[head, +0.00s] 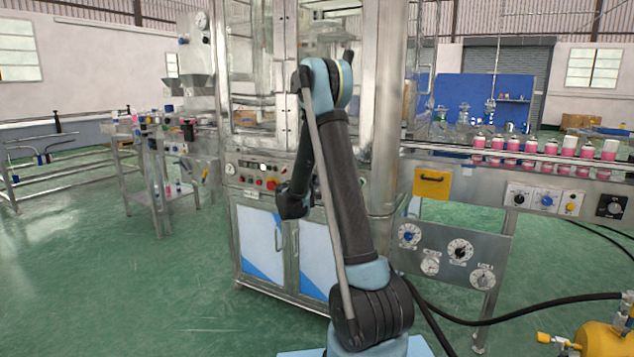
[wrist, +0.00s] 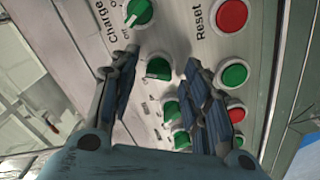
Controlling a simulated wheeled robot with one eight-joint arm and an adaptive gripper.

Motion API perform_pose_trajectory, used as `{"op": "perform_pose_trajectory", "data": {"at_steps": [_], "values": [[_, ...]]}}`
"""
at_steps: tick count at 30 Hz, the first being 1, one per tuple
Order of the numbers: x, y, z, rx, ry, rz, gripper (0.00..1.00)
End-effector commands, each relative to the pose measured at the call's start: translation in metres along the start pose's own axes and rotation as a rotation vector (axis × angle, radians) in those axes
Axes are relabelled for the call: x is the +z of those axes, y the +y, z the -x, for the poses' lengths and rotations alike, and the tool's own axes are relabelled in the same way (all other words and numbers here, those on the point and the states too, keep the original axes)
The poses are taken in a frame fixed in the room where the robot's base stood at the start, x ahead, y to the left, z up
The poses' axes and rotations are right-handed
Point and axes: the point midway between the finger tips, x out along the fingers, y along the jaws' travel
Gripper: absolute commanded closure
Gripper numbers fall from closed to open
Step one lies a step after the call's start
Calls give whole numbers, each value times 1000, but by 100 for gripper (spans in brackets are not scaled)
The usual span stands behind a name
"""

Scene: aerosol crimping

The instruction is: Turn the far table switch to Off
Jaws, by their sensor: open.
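My gripper (wrist: 158,64) is open in the wrist view, its two dark fingers pointing at a metal control panel (wrist: 175,18). A green knob (wrist: 158,69) shows between the fingertips; I cannot tell whether they touch it. Another green knob (wrist: 139,12), labelled Charge, sits above it, with "Off" readable beside it. More green knobs run below, partly behind the fingers. I cannot read a label naming the far table switch. In the head view, the control panel (head: 246,174) is on the front of the steel cabinet, and my gripper's fingers cannot be made out.
A red button (wrist: 232,15) labelled Reset and other red and green buttons stand right of the knobs. In the head view, a conveyor (head: 480,156) carries pink cans at right, above a panel of dials (head: 462,248). A small bottle table (head: 148,160) stands left. Green floor is open at left.

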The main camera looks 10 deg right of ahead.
Motion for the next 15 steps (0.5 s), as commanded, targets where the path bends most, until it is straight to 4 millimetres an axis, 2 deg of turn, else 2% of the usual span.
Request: {"op": "perform_pose_trajectory", "data": {"at_steps": [4, 12, 14, 15], "values": [[0, 0, -7, 0, 0, 0, 57], [0, 0, -8, 0, 0, 0, 57], [0, 0, -8, 0, 0, 0, 68], [0, 0, -8, 0, 0, 0, 77]]}}
